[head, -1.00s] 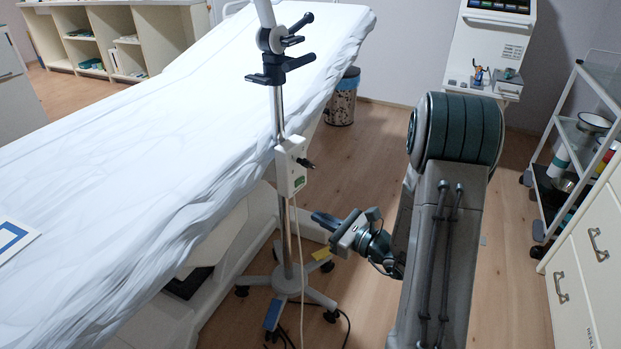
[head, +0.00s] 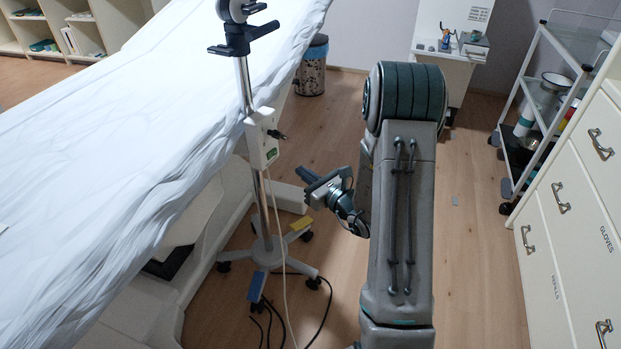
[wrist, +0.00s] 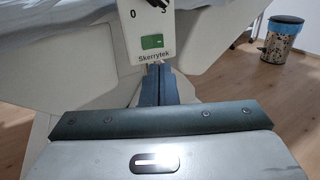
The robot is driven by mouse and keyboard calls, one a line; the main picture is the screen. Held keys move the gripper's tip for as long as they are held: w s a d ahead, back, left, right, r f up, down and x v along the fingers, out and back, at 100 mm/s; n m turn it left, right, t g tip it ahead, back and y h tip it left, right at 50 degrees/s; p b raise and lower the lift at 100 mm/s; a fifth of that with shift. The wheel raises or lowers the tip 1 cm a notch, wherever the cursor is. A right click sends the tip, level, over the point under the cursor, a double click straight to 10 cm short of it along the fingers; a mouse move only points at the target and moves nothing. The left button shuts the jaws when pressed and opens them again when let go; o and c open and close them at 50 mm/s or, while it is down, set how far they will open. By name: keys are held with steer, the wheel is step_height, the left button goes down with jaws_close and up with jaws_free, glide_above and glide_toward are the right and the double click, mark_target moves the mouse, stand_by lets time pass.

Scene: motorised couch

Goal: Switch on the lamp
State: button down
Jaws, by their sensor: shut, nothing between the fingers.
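The lamp's pole (head: 262,205) stands on a wheeled base beside the couch; its top is out of view. A white control box (head: 262,138) is fixed to the pole, with a black knob (head: 277,134) sticking out to the right. In the wrist view the box (wrist: 145,22) shows "0" and "3" marks, a green switch (wrist: 153,41) and the word Skerrytek. The knob is cut off by the top edge there. My gripper (head: 300,172) is shut and empty, below and right of the box. Its fingers (wrist: 157,68) appear just under the box in the wrist view, apparently apart from it.
The sheeted couch (head: 130,130) lies left of and behind the pole. Cables (head: 290,290) trail on the floor by the base. A bin (head: 311,68), a trolley (head: 545,85) and drawers (head: 575,190) stand farther off.

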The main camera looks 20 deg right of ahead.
mark_target(275, 152)
steer(key=b+x, duration=0.1)
steer(key=x, duration=0.8)
steer(key=shift+a+f+b, duration=0.1)
steer(key=shift+b, duration=0.25)
steer(key=shift+w, duration=0.15)
steer(key=shift+w+n+g+y, duration=0.3)
steer(key=shift+n+y, duration=0.1)
steer(key=shift+y, duration=0.2)
steer(key=shift+s+a, duration=0.1)
steer(key=shift+s+d, duration=0.15)
steer(key=shift+d, duration=0.1)
steer(key=s+d+p, duration=0.1)
steer(key=s+d, duration=0.8)
steer(key=s, duration=0.1)
steer(key=shift+d+p, duration=0.2)
steer(key=shift+p, duration=0.2)
